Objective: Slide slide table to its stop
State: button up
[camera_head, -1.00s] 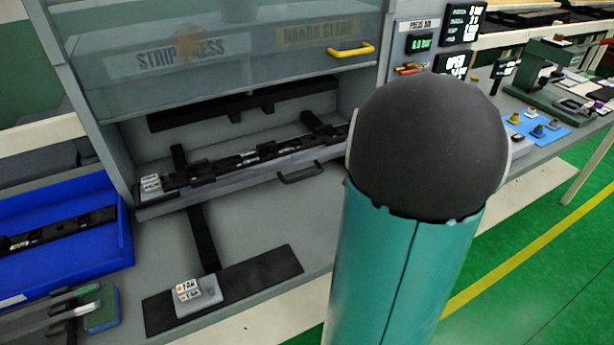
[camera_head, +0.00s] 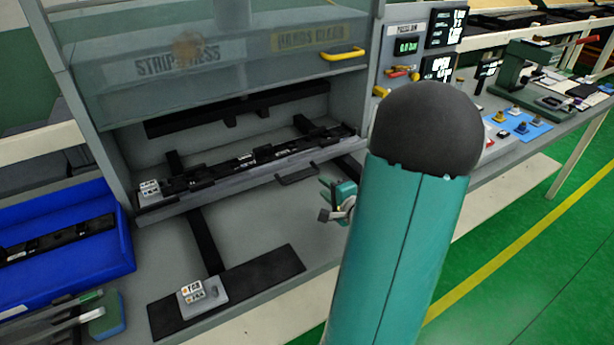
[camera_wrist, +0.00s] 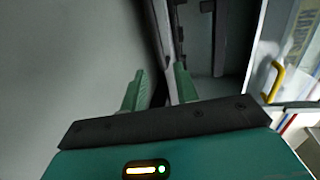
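The slide table (camera_head: 225,188) is a grey plate with a dark handle (camera_head: 297,174) on its front edge. It sits in the press opening and carries a long black strip fixture (camera_head: 250,160). My gripper (camera_head: 326,198) shows beside my arm, below and right of the handle and apart from it. My upper arm hides part of the gripper and wrist. In the wrist view the two green fingers (camera_wrist: 160,88) are spread with a gap between them, and nothing is held. A dark bar lies beyond the fingers; I cannot tell which part it is.
A raised clear guard with a yellow handle (camera_head: 343,53) hangs above the opening. A blue bin (camera_head: 70,265) stands at the left. A black rail (camera_head: 203,240) and dark plate with a small labelled block (camera_head: 203,292) lie in front. Press displays (camera_head: 437,68) are at the right.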

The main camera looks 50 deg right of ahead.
aim_at(310, 176)
jog(key=x, duration=1)
grip_shut()
